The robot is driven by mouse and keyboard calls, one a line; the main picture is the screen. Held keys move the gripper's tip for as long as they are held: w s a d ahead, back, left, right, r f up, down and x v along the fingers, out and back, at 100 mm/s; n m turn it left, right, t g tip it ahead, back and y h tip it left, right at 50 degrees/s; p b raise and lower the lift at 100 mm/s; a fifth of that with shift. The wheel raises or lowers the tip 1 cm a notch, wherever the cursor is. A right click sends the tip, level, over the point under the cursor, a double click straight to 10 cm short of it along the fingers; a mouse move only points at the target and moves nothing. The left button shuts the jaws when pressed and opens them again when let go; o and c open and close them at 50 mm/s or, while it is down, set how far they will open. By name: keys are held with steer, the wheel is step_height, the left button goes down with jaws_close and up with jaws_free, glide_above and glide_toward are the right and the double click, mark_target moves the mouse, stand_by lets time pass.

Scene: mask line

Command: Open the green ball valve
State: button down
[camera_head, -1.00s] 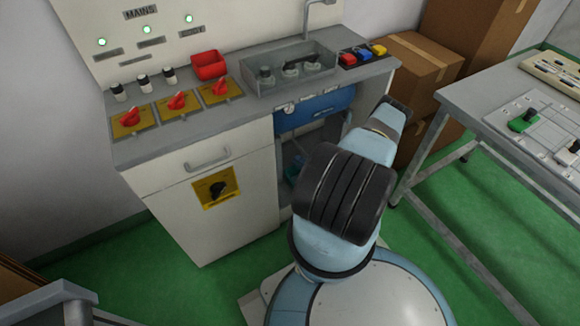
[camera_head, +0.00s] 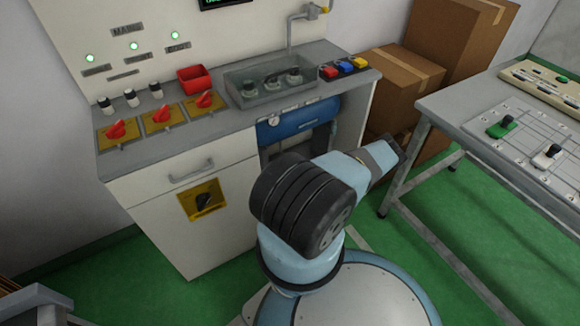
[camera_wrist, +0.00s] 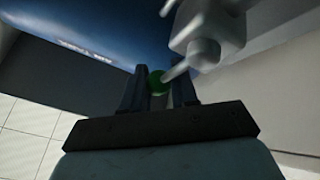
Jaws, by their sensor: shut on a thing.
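My gripper (camera_wrist: 158,92) shows in the wrist view with its two dark fingers close on either side of a small round green piece (camera_wrist: 157,82). It is shut on this piece, which looks like the knob of the green ball valve's handle. A thin pale rod runs from the green piece up right to a grey valve body (camera_wrist: 205,45). In the head view my gripper and the valve are hidden behind my arm and the cabinet front.
A blue tank (camera_head: 298,120) sits in the cabinet's open bay and fills the upper left of the wrist view (camera_wrist: 75,40). The counter holds a sink (camera_head: 262,96), a red box (camera_head: 196,78) and red switches (camera_head: 163,114). A table (camera_head: 462,113) and cardboard boxes (camera_head: 402,84) stand right.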

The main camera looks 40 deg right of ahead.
steer(key=shift+s+d+f+m+g+h, duration=0.1)
steer(key=shift+s+d+m+g+h, duration=0.1)
steer(key=shift+m+h, duration=0.3)
steer(key=shift+s+d+f+m+g+h, duration=0.1)
steer(key=shift+d+m+h, duration=0.05)
steer(key=shift+m+h, duration=0.3)
steer(key=shift+d+m, duration=0.15)
steer(key=shift+m, duration=0.2)
steer(key=c, duration=1.1)
jaws_free()
steer(key=shift+o, duration=0.8)
